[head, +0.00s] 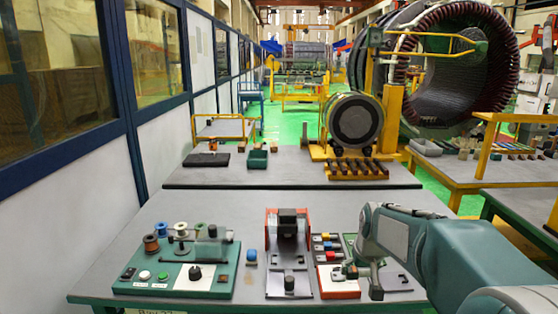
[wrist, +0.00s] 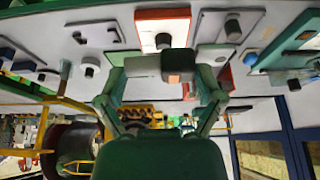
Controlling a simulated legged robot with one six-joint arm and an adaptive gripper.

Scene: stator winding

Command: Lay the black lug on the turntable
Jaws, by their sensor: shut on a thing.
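My gripper (head: 362,272) hangs low at the right part of the near bench, over the area of the red-and-white plate (head: 338,284). In the wrist view its two green fingers close in on a small dark block (wrist: 178,62), which looks like the black lug. In the head view the lug cannot be told apart from the gripper. I cannot tell whether this disc is the turntable.
Spools (head: 151,243) and a clear tube (head: 213,250) stand on the green board. A red-sided fixture (head: 288,232) stands mid-bench between board and gripper. Small coloured blocks (head: 326,242) lie beside it. A narrow bare strip of bench (head: 250,285) lies left of the fixture.

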